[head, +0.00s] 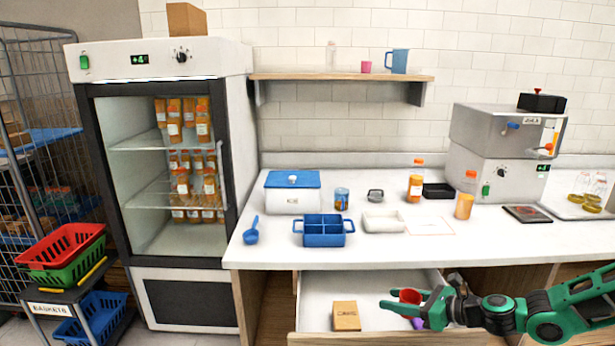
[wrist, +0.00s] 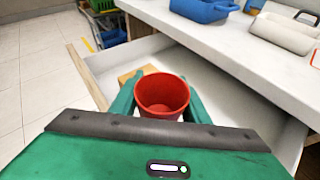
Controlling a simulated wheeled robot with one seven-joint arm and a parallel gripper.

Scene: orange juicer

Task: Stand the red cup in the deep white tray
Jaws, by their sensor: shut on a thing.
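My gripper (head: 414,304) is shut on the red cup (head: 409,296), its green fingers on either side of it. In the wrist view the red cup (wrist: 162,95) is upright, with its open top facing up, between the fingers of my gripper (wrist: 158,98). The cup is over the open drawer (head: 313,287), below counter height. The deep white tray (head: 384,222) stands on the counter, to the right of the blue divided tray. In the wrist view a white tray (wrist: 283,33) shows at the upper right.
A small brown box (head: 346,316) lies in the drawer, and a purple thing (head: 417,323) is partly hidden by my gripper. The blue divided tray (head: 324,231) is left of the white tray.

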